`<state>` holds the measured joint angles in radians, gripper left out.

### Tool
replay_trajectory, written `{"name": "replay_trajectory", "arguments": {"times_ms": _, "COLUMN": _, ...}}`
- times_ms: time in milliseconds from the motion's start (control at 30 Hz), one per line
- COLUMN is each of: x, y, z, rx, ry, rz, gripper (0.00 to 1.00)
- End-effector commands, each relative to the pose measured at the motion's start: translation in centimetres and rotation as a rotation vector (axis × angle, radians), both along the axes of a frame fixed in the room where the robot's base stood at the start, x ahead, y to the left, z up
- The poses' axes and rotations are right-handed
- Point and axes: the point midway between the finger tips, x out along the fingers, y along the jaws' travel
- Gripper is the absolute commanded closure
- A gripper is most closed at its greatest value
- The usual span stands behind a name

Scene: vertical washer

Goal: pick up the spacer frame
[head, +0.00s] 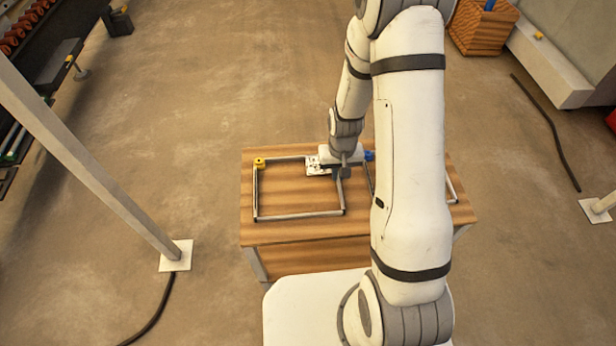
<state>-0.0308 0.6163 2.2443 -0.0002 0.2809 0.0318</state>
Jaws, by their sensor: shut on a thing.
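The spacer frame (300,215) is a thin grey metal rectangle lying over the wooden table top, in the head view. My gripper (344,172) is at its right side, near the far right corner, and is shut on that bar. The fingers are small in this view, so the exact contact is hard to see. I cannot tell whether the frame touches the table or is slightly raised. A second thin frame (451,188) shows at the right of the table, mostly hidden behind my arm.
The wooden table (300,232) holds a small yellow piece (260,162) by the frame's far left corner and a blue piece (369,155) near my wrist. A white post (95,150) stands left. A wooden crate (484,28) stands far right. Floor around the table's left is open.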

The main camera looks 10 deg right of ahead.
Motion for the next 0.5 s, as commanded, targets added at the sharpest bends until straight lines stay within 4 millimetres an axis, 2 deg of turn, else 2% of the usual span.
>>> {"name": "replay_trajectory", "arguments": {"times_ms": 167, "x": 0.1, "y": 0.0, "z": 0.9, "rx": 0.0, "ry": -0.002, "rz": 0.0, "gripper": 1.0}}
{"name": "replay_trajectory", "arguments": {"times_ms": 500, "x": 0.1, "y": 0.0, "z": 6.9, "rx": 0.0, "ry": -0.006, "rz": 0.0, "gripper": 1.0}}
